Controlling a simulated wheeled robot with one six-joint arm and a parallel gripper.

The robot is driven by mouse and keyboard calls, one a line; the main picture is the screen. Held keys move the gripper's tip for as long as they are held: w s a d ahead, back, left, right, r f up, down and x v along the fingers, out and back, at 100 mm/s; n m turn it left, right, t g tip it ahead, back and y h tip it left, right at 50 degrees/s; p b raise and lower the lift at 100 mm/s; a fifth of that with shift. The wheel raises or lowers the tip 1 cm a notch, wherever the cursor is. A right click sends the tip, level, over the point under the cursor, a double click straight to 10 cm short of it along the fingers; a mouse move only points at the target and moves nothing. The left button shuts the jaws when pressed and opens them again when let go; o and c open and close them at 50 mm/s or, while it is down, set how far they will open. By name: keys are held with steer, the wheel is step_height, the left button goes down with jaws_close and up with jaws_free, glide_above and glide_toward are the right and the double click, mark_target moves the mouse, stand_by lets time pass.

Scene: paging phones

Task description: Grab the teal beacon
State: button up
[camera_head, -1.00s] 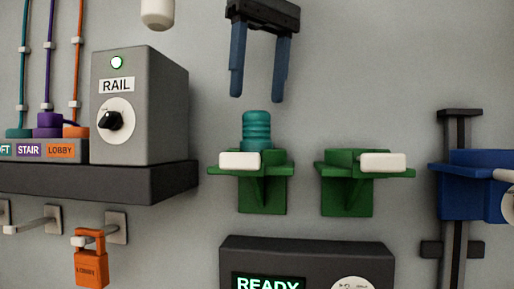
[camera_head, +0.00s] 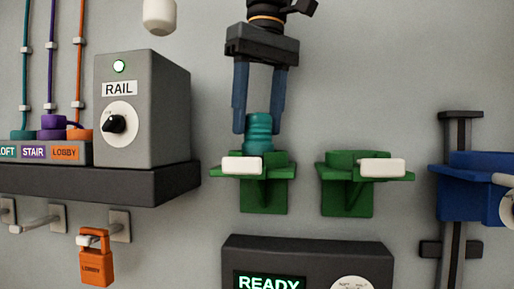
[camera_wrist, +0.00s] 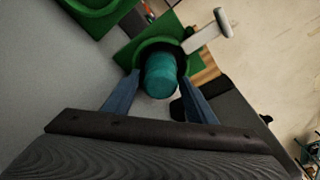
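The teal beacon (camera_head: 258,132) stands upright in the left green holder (camera_head: 264,194), which has a white tab at its front. My gripper (camera_head: 258,128) is above the holder, pointing down, with its blue fingers on either side of the beacon's upper part. In the wrist view the beacon (camera_wrist: 161,76) sits in the round green cup, between and just beyond the two blue fingertips. The fingers look apart, with a gap to the beacon; I cannot see them touching it.
An empty green holder (camera_head: 345,190) is to the right. A dark box reading READY (camera_head: 310,254) is below. A grey RAIL box (camera_head: 142,110) stands on a dark shelf (camera_head: 100,186) at left. A blue bracket (camera_head: 470,187) on a rail is far right.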

jaws_close()
steer(key=shift+r+b, duration=0.2)
steer(key=shift+b, duration=0.1)
